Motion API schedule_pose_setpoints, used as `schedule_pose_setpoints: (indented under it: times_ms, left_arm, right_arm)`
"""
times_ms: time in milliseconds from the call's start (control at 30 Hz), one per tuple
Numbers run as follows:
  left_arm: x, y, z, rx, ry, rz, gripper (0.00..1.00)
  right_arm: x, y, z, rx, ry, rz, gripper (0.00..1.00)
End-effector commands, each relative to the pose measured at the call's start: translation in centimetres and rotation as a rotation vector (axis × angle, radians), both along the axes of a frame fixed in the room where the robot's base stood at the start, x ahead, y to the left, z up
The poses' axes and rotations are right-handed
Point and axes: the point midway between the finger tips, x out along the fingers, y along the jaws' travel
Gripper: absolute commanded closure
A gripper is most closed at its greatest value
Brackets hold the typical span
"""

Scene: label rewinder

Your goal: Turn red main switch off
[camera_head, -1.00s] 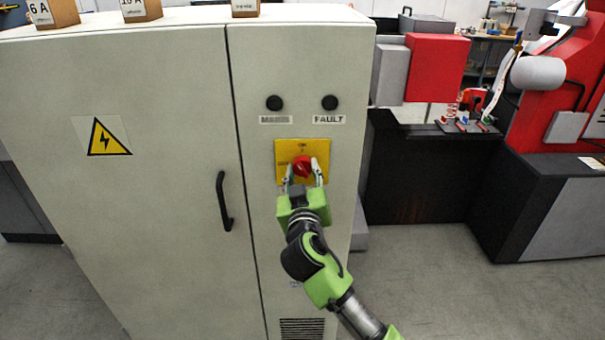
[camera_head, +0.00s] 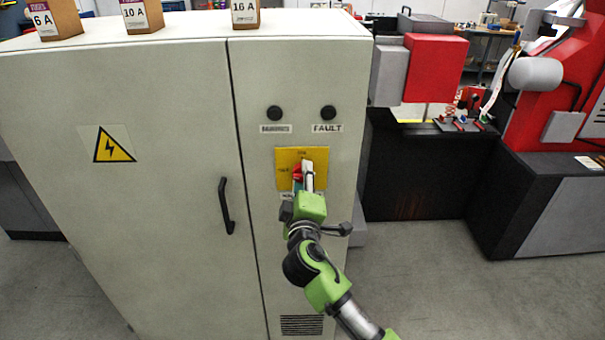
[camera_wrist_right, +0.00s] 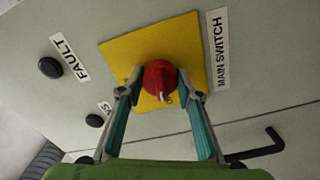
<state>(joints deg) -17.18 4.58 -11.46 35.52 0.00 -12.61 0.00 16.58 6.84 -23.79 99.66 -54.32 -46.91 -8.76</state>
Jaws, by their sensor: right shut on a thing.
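The red main switch (camera_head: 298,172) is a rotary knob on a yellow plate (camera_head: 287,156) on the front of the grey cabinet. In the right wrist view the red knob (camera_wrist_right: 159,78) sits between the two fingers, in front of the yellow plate (camera_wrist_right: 190,40), beside a "MAIN SWITCH" label (camera_wrist_right: 217,50). My right gripper (camera_head: 304,176) is at the knob and shut on it; it also shows in the right wrist view (camera_wrist_right: 160,88). In the head view its fingers hide part of the knob. My left gripper is not in view.
Two black round indicators (camera_head: 275,113) sit above the plate, one (camera_head: 328,112) over a "FAULT" label. A black door handle (camera_head: 226,205) is left of the switch. Boxes (camera_head: 142,15) stand on the cabinet top. Red and dark machinery (camera_head: 437,68) is at right.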

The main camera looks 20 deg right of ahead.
Motion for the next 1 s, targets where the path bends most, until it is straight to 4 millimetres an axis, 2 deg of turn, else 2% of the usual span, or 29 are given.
schedule_pose_setpoints:
  times_ms: [333,900,933,967,1000]
  left_arm:
    - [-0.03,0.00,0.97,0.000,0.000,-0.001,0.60]
    - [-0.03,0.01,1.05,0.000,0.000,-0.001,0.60]
    - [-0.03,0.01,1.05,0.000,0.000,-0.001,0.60]
    - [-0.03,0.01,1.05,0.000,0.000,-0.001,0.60]
    - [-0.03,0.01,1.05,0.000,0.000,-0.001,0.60]
  right_arm:
    - [-0.02,0.02,0.02,-0.141,0.041,0.001,0.89]
    - [-0.02,0.05,-0.08,-0.168,0.049,0.001,0.89]
    - [-0.02,0.05,-0.08,-0.168,0.049,0.001,0.60]
    - [-0.02,0.05,-0.08,-0.167,0.049,0.001,0.52]
    - [-0.02,0.05,-0.07,-0.167,0.049,0.001,0.51]
